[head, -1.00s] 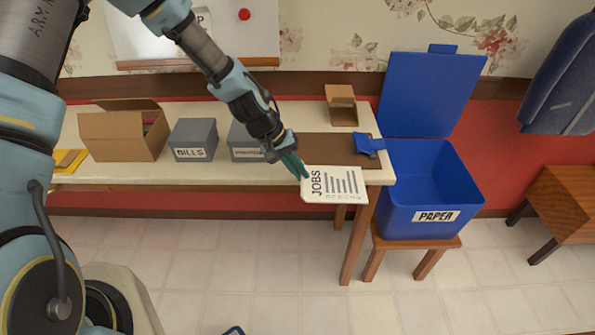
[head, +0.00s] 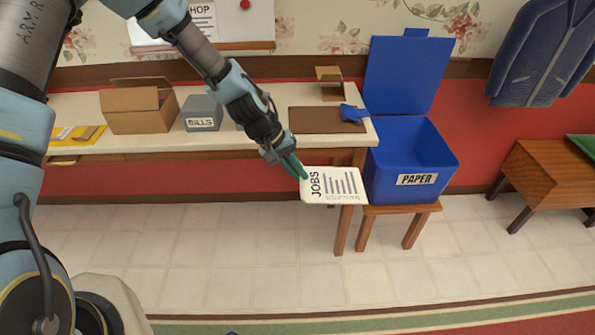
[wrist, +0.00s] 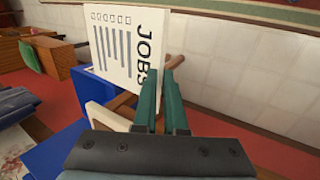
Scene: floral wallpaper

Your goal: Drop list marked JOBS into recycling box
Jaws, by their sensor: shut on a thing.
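The white list marked JOBS (head: 335,186) is held by its left edge in my gripper (head: 301,172), in front of the table's right front edge. It also shows in the wrist view (wrist: 122,50), between the green fingers of my gripper (wrist: 167,85). The blue recycling box (head: 410,158), labelled PAPER, stands on a wooden stool just right of the list, its blue lid (head: 408,75) raised open at the back. The list's right edge overlaps the box's left side in the head view. In the wrist view the list hides part of the box (wrist: 62,150).
The table (head: 90,148) carries a cardboard box (head: 138,110), a grey BILLS box (head: 202,113), a brown mat (head: 318,120) and a blue object (head: 352,113). A wooden side table (head: 545,178) stands at right. The floor in front is clear.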

